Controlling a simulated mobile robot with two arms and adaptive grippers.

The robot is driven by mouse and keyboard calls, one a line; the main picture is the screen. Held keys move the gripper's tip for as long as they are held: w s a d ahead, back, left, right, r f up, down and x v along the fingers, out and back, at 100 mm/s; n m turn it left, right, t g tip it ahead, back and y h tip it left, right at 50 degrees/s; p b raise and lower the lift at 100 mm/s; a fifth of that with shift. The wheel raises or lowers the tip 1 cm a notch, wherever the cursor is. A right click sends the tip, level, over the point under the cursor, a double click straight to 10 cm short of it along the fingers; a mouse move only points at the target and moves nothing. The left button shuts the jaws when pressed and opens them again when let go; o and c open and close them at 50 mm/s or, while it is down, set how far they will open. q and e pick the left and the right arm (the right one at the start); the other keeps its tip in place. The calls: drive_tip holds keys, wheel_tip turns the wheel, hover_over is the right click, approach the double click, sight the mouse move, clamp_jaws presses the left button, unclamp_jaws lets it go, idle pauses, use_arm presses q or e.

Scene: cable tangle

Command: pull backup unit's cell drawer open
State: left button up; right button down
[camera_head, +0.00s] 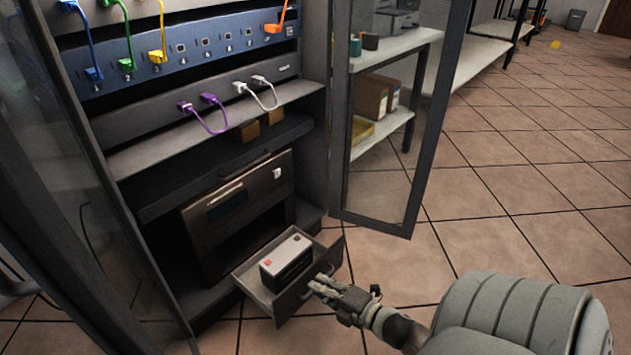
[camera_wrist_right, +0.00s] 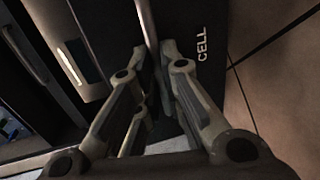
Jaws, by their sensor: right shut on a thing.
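The backup unit (camera_head: 235,210) is a dark box low in the rack. Its cell drawer (camera_head: 335,255) stands open at the bottom, with a battery cell (camera_head: 287,258) with a light top and dark sides inside it. My right gripper (camera_head: 318,284) is at the drawer's front, shut on its handle. In the right wrist view the fingers (camera_wrist_right: 153,75) close around the thin drawer handle (camera_wrist_right: 147,20), beside the drawer front marked CELL (camera_wrist_right: 202,45). My left gripper is not in view.
A glass rack door (camera_head: 385,140) stands open at the right of the rack. Above the unit are a shelf with purple and white cables (camera_head: 205,112) and a blue patch panel (camera_head: 190,50). The tiled floor (camera_head: 520,200) at right is clear.

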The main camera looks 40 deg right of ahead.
drive_tip(key=c, duration=1.6)
unclamp_jaws()
drive_tip(key=shift+o, duration=0.2)
drive_tip(key=shift+s, duration=0.1)
drive_tip(key=v, duration=1.1)
drive_tip(key=shift+s, duration=0.45)
drive_tip(key=shift+d, duration=0.1)
